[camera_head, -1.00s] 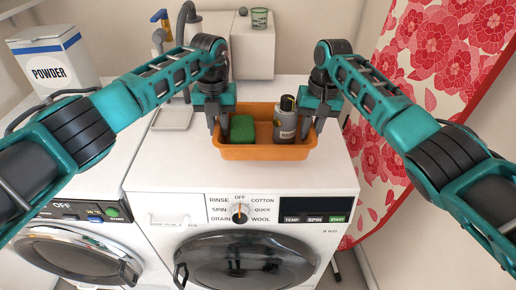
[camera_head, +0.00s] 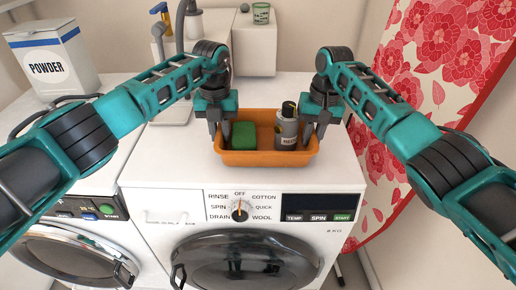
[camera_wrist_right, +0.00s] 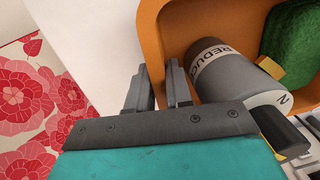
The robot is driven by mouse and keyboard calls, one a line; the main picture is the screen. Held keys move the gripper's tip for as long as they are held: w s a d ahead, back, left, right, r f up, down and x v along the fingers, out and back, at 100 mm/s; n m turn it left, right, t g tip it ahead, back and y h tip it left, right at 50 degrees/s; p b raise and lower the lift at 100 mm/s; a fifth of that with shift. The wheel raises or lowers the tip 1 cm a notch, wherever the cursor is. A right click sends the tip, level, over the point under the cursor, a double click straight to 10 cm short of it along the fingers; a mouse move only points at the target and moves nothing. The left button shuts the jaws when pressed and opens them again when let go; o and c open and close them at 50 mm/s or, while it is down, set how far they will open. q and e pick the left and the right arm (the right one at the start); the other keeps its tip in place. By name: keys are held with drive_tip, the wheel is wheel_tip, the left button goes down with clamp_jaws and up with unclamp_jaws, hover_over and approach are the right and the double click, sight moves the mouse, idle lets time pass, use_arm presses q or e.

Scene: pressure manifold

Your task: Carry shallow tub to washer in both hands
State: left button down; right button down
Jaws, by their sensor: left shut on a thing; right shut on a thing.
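The shallow orange tub (camera_head: 262,158) is at the top of the right-hand washer (camera_head: 335,172), near its front edge. A green sponge (camera_head: 243,136) and a grey bottle with a dark cap (camera_head: 287,130) are in the tub. My left gripper (camera_head: 219,138) is shut on the tub's left wall. My right gripper (camera_head: 314,138) is shut on its right wall; in the right wrist view its fingers (camera_wrist_right: 163,88) straddle the orange rim (camera_wrist_right: 152,40). I cannot tell whether the tub's base touches the washer top.
A second washer (camera_head: 85,150) stands on the left with a powder box (camera_head: 52,62) on it. A tap (camera_head: 181,25) and a cup (camera_head: 261,13) are behind. A red floral ironing board (camera_head: 432,70) stands at the right.

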use_arm(q)
drive_tip(key=shift+d+f, duration=0.25)
drive_tip(key=shift+f, duration=0.2)
use_arm(e)
drive_tip(key=shift+a+f, duration=0.3)
use_arm(q)
drive_tip(key=c, duration=1.4)
unclamp_jaws()
drive_tip(key=shift+c, duration=0.2)
use_arm(e)
drive_tip(key=c, duration=1.4)
unclamp_jaws()
drive_tip(key=shift+c, duration=0.2)
use_arm(q)
drive_tip(key=o, duration=0.4)
drive_tip(key=shift+a, duration=0.15)
use_arm(e)
drive_tip(key=o, duration=0.4)
drive_tip(key=shift+d, duration=0.2)
use_arm(q)
drive_tip(key=shift+r, duration=0.15)
